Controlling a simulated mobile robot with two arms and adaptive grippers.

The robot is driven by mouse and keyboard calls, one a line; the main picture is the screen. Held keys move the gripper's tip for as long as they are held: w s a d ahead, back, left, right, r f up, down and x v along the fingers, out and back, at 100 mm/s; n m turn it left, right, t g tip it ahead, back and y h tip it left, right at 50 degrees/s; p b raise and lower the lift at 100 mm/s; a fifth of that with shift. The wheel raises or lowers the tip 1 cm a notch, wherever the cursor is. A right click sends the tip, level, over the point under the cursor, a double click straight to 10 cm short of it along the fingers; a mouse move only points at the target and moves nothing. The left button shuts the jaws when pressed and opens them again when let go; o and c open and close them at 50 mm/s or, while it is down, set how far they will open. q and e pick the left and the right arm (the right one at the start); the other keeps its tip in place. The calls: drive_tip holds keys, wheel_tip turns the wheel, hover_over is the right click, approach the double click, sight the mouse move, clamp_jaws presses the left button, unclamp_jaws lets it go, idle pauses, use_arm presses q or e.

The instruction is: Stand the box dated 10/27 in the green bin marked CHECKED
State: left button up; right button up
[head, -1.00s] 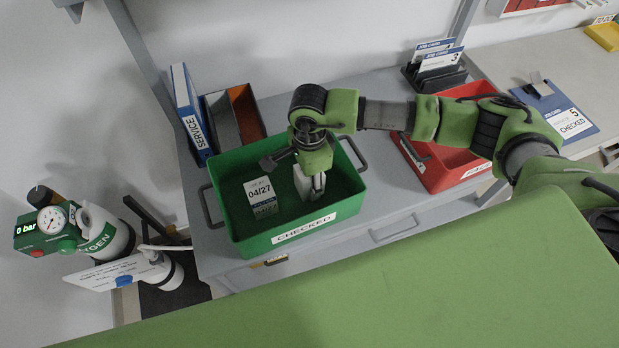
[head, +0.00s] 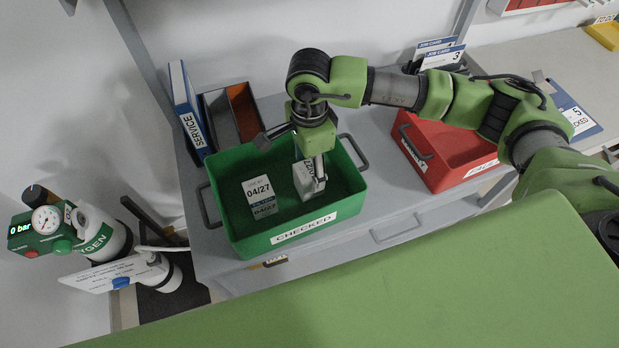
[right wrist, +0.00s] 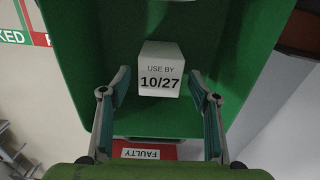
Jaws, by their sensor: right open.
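The white box dated 10/27 (right wrist: 160,82) stands upright in the green bin marked CHECKED (head: 303,230), at the right part of its floor. In the head view the box (head: 304,182) is partly covered by a finger. My right gripper (head: 319,172) is open above the box. In the right wrist view its fingertips (right wrist: 160,80) are spread to either side of the box, with gaps showing. A second box dated 04/27 (head: 259,192) stands in the left part of the same bin. My left gripper is not in view.
A red bin (head: 450,155), labelled FAULTY in the right wrist view (right wrist: 140,154), stands to the right. A blue SERVICE binder (head: 187,110) and a dark holder (head: 222,125) stand behind the green bin. An oxygen cylinder (head: 100,235) is at the left.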

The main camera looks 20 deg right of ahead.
wheel_tip(320, 180, up, 6)
drive_tip(key=shift+r+b, duration=0.1)
drive_tip(key=shift+b, duration=0.55)
